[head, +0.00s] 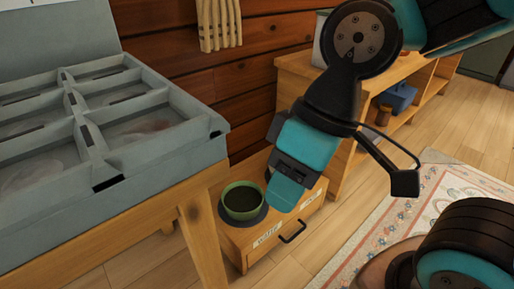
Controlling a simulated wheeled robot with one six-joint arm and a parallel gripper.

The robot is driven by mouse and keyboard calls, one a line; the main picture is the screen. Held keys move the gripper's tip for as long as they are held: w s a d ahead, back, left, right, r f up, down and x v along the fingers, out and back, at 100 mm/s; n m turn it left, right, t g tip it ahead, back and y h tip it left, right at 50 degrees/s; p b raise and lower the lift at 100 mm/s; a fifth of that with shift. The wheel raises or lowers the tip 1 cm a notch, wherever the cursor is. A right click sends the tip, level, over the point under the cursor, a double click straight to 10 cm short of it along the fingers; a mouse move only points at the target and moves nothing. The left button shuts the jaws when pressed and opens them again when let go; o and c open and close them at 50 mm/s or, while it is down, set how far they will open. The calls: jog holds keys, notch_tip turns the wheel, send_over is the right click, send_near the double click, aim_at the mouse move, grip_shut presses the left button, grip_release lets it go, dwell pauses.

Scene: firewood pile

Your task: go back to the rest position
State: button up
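My gripper (287,190) hangs at the end of my teal and black arm, right of the picture's middle, pointing down. In the picture it overlaps the right side of a small wooden drawer cabinet (238,238). A green bowl (243,201) on a dark round base (260,218) stands on the cabinet, just left of the gripper. No object shows in the gripper. The fingers are seen too edge-on to tell whether they are open or shut. I cannot tell how high the gripper is above the cabinet.
A grey compartment tray (190,153) with a raised lid (60,30) sits on a wooden table (150,213) at left. A wooden shelf unit (292,67) with a blue box (397,98) stands behind my arm. A patterned rug (365,250) covers floor at right.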

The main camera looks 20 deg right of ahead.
notch_tip(320, 180, up, 51)
jog(key=p, duration=5)
jog(key=shift+r+p, duration=0.15)
jog(key=shift+p, duration=0.2)
